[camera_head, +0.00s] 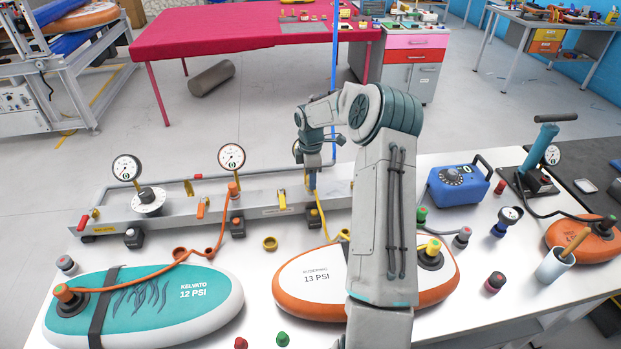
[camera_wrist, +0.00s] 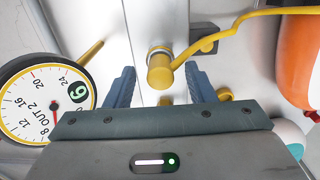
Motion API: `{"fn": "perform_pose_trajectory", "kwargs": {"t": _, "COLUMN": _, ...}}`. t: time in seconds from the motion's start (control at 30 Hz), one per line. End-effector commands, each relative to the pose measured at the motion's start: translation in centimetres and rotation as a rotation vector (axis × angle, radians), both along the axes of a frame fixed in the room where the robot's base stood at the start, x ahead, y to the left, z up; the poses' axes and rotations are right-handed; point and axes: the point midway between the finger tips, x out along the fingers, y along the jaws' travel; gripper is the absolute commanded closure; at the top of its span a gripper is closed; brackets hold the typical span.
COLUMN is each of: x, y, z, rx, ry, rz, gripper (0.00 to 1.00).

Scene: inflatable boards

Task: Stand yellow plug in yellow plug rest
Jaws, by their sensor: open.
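The yellow plug (camera_wrist: 160,70) sits upright on the metal manifold bar, with a yellow hose running off it to the right in the wrist view. My gripper (camera_wrist: 162,84) is open, with one finger on each side of the plug and visible gaps between. In the head view my gripper (camera_head: 312,180) is over the bar, right of its middle, and the arm hides part of the bar. A yellow ring (camera_head: 270,243), which looks like the yellow plug rest, lies empty on the white table in front of the bar.
A dial gauge (camera_wrist: 45,97) is close to my gripper. An orange-and-white board (camera_head: 310,285) and a teal board (camera_head: 150,305) lie in front. An orange ring (camera_head: 180,253) is nearby.

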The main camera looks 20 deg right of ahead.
Motion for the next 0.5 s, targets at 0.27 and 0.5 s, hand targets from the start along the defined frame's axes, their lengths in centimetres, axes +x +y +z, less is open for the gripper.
{"fn": "perform_pose_trajectory", "kwargs": {"t": 0.27, "x": -0.01, "y": -0.02, "z": -1.3, "rx": 0.0, "ry": -0.001, "rz": -0.001, "gripper": 0.5}}
{"fn": "perform_pose_trajectory", "kwargs": {"t": 0.5, "x": -0.01, "y": -0.03, "z": -1.27, "rx": 0.0, "ry": -0.001, "rz": -0.001, "gripper": 0.92}}
